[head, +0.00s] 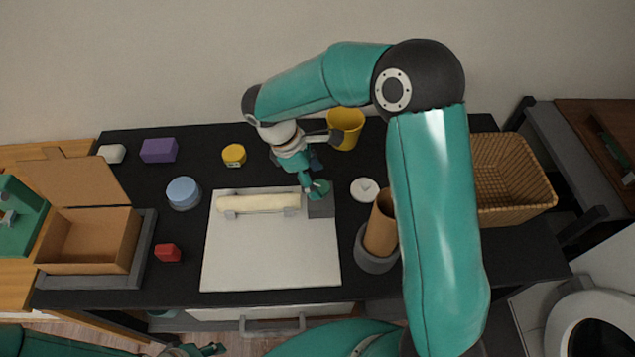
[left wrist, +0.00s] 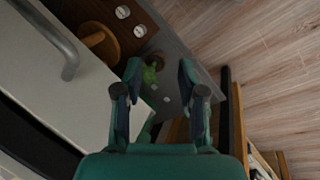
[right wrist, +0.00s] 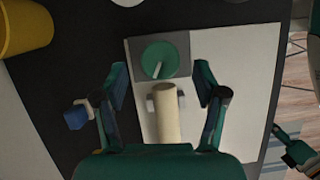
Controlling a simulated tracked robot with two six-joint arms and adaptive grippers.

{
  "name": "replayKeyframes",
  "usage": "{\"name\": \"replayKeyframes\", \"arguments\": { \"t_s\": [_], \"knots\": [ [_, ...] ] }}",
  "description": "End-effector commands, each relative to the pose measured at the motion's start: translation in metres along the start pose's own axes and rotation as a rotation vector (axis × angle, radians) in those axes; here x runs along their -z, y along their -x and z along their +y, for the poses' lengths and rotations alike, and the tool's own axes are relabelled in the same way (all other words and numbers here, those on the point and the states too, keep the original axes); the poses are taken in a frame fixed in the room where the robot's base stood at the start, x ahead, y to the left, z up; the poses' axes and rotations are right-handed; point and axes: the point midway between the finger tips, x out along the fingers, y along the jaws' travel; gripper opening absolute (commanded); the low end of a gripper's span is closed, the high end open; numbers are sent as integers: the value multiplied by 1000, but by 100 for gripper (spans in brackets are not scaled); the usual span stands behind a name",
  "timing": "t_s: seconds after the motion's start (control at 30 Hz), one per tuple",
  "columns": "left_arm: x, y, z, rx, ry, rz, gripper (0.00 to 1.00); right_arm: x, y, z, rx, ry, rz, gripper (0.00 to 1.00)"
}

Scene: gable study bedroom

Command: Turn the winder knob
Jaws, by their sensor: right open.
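The winder knob is a green disc with a pale raised bar (right wrist: 158,60), on a grey square block at the end of a cream roller (right wrist: 167,112). In the head view the knob (head: 321,187) shows at the right end of the roller (head: 258,203), on a white board (head: 270,250). My right gripper (right wrist: 162,78) is open, its fingers spread to either side of the knob and roller end in its wrist view, with nothing held. In the head view the right gripper (head: 306,183) is close beside the knob; contact cannot be told. My left gripper (left wrist: 160,90) is open and empty.
A yellow cup (head: 346,128) stands behind the right gripper. A white disc (head: 365,189) and a brown tube in a grey holder (head: 376,250) are to the right. A wicker basket (head: 512,180), a cardboard box (head: 90,240) and small blocks stand farther off.

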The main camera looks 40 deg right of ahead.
Motion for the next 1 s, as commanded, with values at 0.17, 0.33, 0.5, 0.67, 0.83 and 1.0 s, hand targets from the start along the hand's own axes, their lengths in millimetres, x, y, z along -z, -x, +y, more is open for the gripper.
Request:
{"name": "replayKeyframes", "arguments": {
  "t_s": [0.17, 0.33, 0.5, 0.67, 0.83, 1.0],
  "knots": [
    [0, 1, 0, 0, 0, 0, 40, 0, -20, 0, 1, -1, -2, 71],
    [0, 1, 0, 0, 0, 0, 40, 0, -25, 0, 0, -1, 0, 71],
    [0, 1, 0, 0, 0, 0, 40, 0, -26, 0, 0, -1, 0, 71],
    [0, 1, 0, 0, 0, 0, 40, 0, -25, 0, 0, -2, 0, 53],
    [0, 1, 0, 0, 0, 0, 40, -1, -25, 0, -1, -2, 0, 24],
    [0, 1, 0, 0, 0, 0, 40, -1, -26, 2, 6, -23, 0, 13]
  ]
}}
